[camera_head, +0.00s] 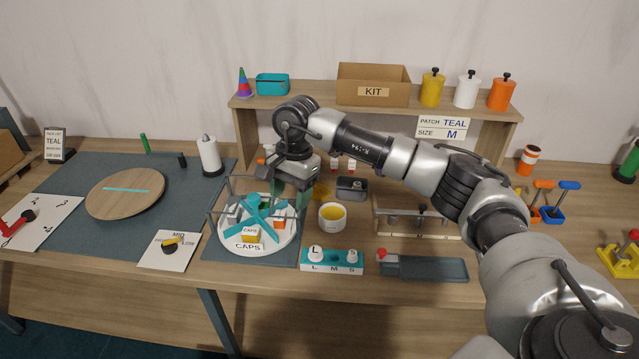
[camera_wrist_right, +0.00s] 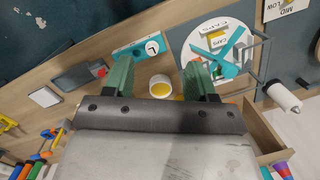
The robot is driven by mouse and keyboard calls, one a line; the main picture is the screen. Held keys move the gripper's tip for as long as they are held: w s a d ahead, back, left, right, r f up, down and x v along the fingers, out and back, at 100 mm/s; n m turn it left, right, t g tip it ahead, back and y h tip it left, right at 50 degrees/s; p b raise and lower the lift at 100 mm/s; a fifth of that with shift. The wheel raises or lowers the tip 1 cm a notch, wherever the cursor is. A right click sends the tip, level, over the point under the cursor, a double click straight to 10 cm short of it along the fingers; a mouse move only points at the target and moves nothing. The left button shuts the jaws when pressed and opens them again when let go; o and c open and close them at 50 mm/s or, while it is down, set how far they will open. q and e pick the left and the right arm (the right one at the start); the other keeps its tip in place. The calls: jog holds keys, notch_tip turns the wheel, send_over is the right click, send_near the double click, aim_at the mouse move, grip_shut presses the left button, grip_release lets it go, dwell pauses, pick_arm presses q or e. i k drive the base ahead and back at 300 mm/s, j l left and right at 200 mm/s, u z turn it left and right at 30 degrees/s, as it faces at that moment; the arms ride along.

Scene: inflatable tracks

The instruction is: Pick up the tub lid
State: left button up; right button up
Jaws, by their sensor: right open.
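A flat yellow disc (camera_head: 321,192), which looks like the tub lid, lies on the table behind a small white tub (camera_head: 332,216) with yellow contents. In the right wrist view the tub (camera_wrist_right: 160,86) shows between my fingers, and a bit of the yellow disc (camera_wrist_right: 180,97) shows beside it, partly hidden by the gripper body. My right gripper (camera_head: 291,192) points down with its green fingers apart and empty. It is left of the disc, near the right side of the caps tray. My left gripper is not in view.
The round white caps tray (camera_head: 247,247) with teal dividers and a grey frame (camera_head: 211,209) stand close left of the gripper. A grey box (camera_head: 351,188) is right of the disc. A teal L-M-S block (camera_head: 332,268) lies in front. A wooden shelf (camera_head: 300,101) rises behind.

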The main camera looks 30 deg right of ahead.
aim_at(321, 193)
jog(key=i+l, duration=1.05)
jog(key=l, duration=0.1)
